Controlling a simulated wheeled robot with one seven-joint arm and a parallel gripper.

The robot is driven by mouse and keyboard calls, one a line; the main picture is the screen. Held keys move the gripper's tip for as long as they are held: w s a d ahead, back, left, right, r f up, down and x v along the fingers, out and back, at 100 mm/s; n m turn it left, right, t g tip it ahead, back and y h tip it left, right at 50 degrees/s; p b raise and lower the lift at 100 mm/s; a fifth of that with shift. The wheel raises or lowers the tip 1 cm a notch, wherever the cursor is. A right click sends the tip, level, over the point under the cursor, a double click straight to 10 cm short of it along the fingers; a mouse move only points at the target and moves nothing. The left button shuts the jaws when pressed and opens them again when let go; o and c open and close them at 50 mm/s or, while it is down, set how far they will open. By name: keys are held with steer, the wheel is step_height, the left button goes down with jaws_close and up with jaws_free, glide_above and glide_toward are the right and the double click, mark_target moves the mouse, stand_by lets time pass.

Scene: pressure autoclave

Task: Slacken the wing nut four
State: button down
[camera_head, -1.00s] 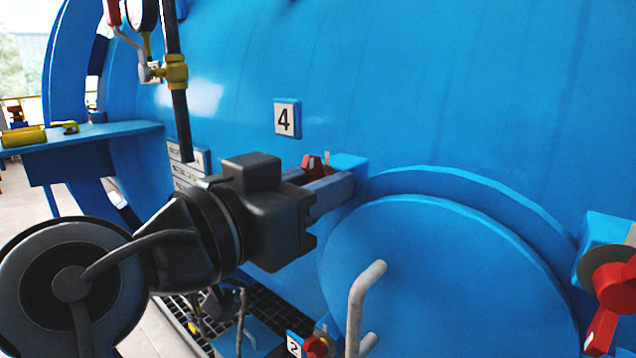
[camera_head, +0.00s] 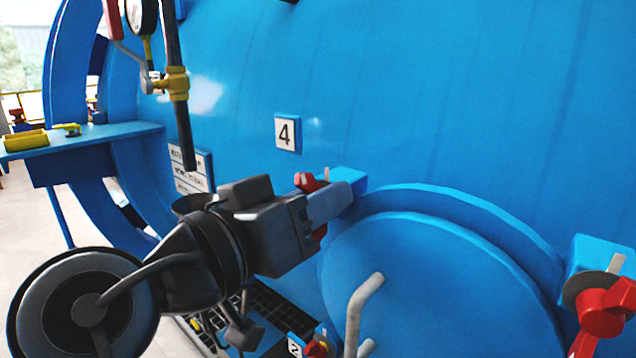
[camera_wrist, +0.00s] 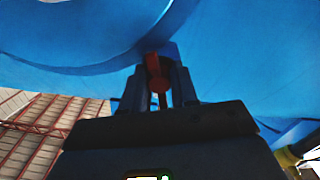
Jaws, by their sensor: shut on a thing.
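The red wing nut four (camera_head: 307,182) sits on a blue lug at the upper left of the round blue hatch (camera_head: 440,270), below the "4" plate (camera_head: 286,133). My gripper (camera_head: 330,200) reaches it from the left. Its grey fingers cover the middle of the nut, and red shows above and below them. In the wrist view the red nut (camera_wrist: 154,70) stands between the two fingers (camera_wrist: 163,85), which are closed on it. The bolt behind the nut is mostly hidden.
Another red wing nut (camera_head: 603,308) is at the right edge. A third one (camera_head: 317,349) is at the bottom by the "2" plate. A bent grey handle (camera_head: 362,310) sticks out from the hatch. A dark pipe with a yellow fitting (camera_head: 176,82) hangs at upper left.

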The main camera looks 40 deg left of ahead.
steer(key=n+p, duration=0.1)
steer(key=n, duration=0.1)
steer(key=n+p, duration=0.1)
steer(key=p, duration=0.1)
steer(key=shift+r+n, duration=0.2)
steer(key=shift+n, duration=0.2)
steer(key=n+p, duration=0.3)
steer(key=p, duration=0.1)
steer(key=shift+n, duration=0.3)
steer(key=n+p, duration=0.2)
steer(key=shift+f+n+p, duration=0.1)
steer(key=shift+n+p, duration=0.2)
steer(key=shift+n, duration=0.1)
steer(key=n+p, duration=0.1)
steer(key=n, duration=0.1)
steer(key=shift+a+f+n, duration=0.1)
steer(key=shift+f+n, duration=0.05)
steer(key=shift+n, duration=0.15)
steer(key=n, duration=0.6)
steer(key=shift+f+p, duration=0.2)
steer(key=shift+p, duration=0.2)
steer(key=n, duration=0.6)
steer(key=shift+f+n, duration=0.1)
steer(key=shift+n, duration=0.3)
steer(key=c, duration=1)
jaws_free()
steer(key=shift+o, duration=0.2)
steer(key=shift+s, duration=0.15)
